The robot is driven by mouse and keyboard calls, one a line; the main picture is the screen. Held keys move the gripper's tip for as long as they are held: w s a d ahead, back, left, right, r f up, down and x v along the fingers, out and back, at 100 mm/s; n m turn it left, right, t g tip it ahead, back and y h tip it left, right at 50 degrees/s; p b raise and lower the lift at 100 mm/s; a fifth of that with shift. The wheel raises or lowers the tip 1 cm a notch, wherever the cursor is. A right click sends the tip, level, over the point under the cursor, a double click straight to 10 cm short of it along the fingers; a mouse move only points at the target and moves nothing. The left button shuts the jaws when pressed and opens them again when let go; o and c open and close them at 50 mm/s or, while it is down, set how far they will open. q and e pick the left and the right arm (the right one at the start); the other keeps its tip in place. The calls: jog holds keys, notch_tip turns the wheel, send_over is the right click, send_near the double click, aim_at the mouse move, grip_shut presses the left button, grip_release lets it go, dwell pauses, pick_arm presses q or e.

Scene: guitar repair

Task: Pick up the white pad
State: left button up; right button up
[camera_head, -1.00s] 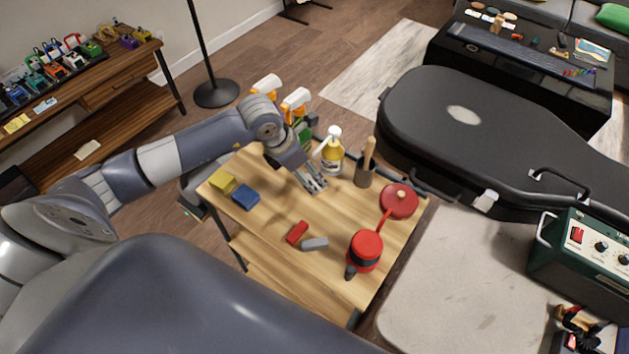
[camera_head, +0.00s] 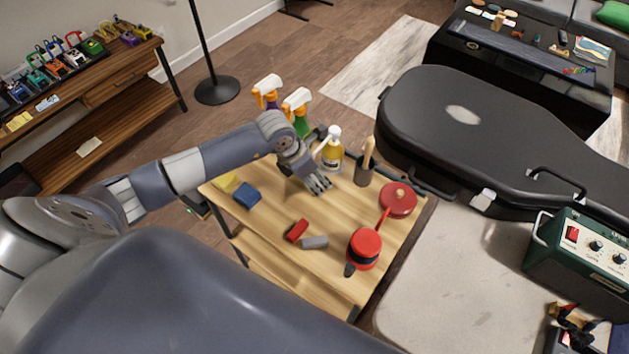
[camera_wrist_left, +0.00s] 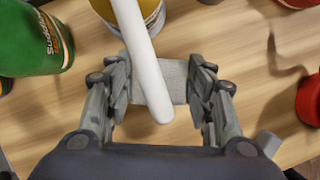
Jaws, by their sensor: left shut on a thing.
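The white pad (camera_wrist_left: 175,78) shows as a pale textured block between my left fingers in the left wrist view. My left gripper (camera_wrist_left: 168,85) is shut on it, with a finger on each side. In the head view my left gripper (camera_head: 319,185) is low over the wooden cart top (camera_head: 275,225), beside the yellow bottle; the pad cannot be made out there. The white spout of the bottle (camera_wrist_left: 150,70) crosses in front of the pad and hides part of it. I cannot tell whether the pad touches the wood. My right gripper is not in view.
The yellow bottle (camera_head: 331,155) and a dark cup with a brush (camera_head: 364,172) stand close by. Spray bottles (camera_head: 297,110) are behind. Blue (camera_head: 247,195), red (camera_head: 297,230) and grey (camera_head: 314,242) blocks and red round tools (camera_head: 365,248) lie on the cart.

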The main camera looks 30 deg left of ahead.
aim_at(315, 179)
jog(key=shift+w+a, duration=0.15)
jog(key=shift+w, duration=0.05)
pick_arm(q)
jog(key=shift+r, duration=0.5)
notch_tip(315, 179, up, 2)
jog(key=shift+w+r+b, duration=0.1)
jog(key=shift+r+b, duration=0.15)
jog(key=shift+b, duration=0.45)
jog(key=s+a+b, duration=0.1)
jog(key=s, duration=0.3)
jog(key=s+a+b, duration=0.1)
jog(key=s, duration=0.4)
jog(key=s+r+b, duration=0.1)
jog(key=s, duration=0.4)
jog(key=shift+s+a+r, duration=0.1)
jog(key=shift+s+a, duration=0.05)
jog(key=shift+a, duration=0.25)
jog(key=shift+s+r+b, duration=0.15)
jog(key=shift+s+b, duration=0.2)
jog(key=shift+s, duration=0.45)
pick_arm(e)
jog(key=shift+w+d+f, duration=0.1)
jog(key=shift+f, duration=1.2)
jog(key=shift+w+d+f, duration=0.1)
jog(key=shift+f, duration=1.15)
pick_arm(q)
jog(key=shift+o, duration=0.9)
jog(key=shift+c, duration=1.4)
jog(key=shift+a, duration=0.1)
